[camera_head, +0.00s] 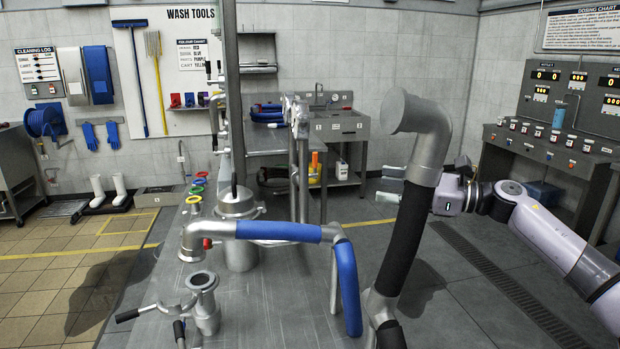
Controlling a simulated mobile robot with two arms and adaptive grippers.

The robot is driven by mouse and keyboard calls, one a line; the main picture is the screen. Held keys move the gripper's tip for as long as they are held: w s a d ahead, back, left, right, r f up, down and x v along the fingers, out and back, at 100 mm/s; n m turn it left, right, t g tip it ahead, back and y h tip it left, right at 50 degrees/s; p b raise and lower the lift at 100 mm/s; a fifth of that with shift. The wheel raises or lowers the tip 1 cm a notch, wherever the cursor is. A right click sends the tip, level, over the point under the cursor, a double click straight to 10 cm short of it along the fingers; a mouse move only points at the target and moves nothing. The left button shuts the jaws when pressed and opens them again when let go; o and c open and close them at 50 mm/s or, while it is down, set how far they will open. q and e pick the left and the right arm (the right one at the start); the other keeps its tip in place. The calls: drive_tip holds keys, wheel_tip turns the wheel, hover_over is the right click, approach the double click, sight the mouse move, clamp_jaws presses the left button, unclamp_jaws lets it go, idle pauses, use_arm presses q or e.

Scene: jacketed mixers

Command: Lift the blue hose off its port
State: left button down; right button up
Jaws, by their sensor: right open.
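The blue hose (280,231) is a metal pipe with blue sleeves. It runs level over the steel bench and bends down at its right end. Its metal elbow (195,241) at the left end points down; I cannot tell whether it touches a port. An open metal port (203,283) with a dark mouth stands in front of that elbow. My right gripper (390,185) is open, behind and partly hidden by a tall pipe with a black sleeve (407,235). It is to the right of the blue hose and apart from it. My left gripper is not in view.
A lidded metal vessel (237,205) stands behind the blue hose. A black-handled fitting (150,309) is at the front left. A sink (335,125) and a control console (560,140) stand farther back.

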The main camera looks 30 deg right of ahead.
use_arm(q)
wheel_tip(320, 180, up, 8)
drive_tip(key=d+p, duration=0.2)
drive_tip(key=p, duration=0.6)
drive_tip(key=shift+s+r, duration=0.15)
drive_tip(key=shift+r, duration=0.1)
use_arm(e)
drive_tip(key=x, duration=1.6)
drive_tip(key=shift+w+a, duration=0.15)
drive_tip(key=shift+w, duration=0.15)
drive_tip(key=shift+c, duration=0.4)
clamp_jaws()
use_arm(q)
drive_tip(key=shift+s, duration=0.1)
